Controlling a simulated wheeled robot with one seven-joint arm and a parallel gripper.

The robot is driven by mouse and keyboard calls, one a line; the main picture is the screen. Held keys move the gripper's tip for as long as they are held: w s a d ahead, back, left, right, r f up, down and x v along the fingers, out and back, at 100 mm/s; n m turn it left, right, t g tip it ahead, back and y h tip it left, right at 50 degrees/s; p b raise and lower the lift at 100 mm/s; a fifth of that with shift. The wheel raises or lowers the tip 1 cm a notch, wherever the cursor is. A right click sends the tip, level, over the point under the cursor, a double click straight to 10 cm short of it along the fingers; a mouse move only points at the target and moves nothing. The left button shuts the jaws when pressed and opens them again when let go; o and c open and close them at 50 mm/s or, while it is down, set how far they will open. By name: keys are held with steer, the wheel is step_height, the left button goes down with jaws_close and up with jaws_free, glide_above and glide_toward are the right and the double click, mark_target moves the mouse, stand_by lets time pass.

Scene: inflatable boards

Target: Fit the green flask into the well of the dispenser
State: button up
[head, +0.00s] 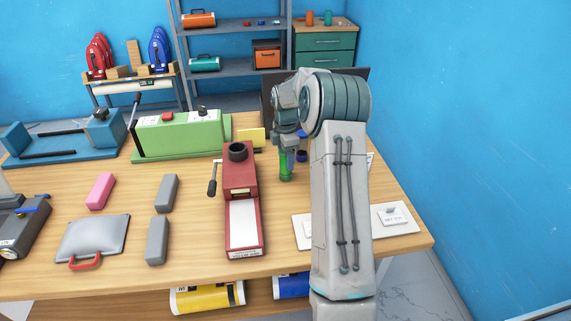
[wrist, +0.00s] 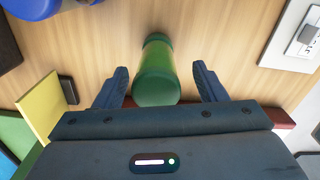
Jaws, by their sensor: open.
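The green flask (head: 285,166) stands upright on the wooden table, just right of the dispenser. My gripper (head: 287,148) is above and around its upper part, and the arm comes in from the right. In the wrist view the green flask (wrist: 154,72) lies between the two open fingers of my gripper (wrist: 160,88), with a gap on each side. The dispenser (head: 240,183) is a dark red body with a black round well (head: 238,152) on top, a lever at its left and a white front plate. The well looks empty, but its inside is dark.
A green machine (head: 180,135) stands behind left of the dispenser, with a yellow block (head: 251,137) nearby. A dark blue round thing (head: 302,156) is right of the flask. White plates (head: 394,217) lie at the right. Grey blocks (head: 157,240) lie left; table is bare between.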

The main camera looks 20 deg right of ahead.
mark_target(285, 163)
steer(key=shift+w+f, duration=0.15)
steer(key=shift+f, duration=1.55)
steer(key=shift+c, duration=0.4)
steer(key=c, duration=1.1)
steer(key=shift+r, duration=0.1)
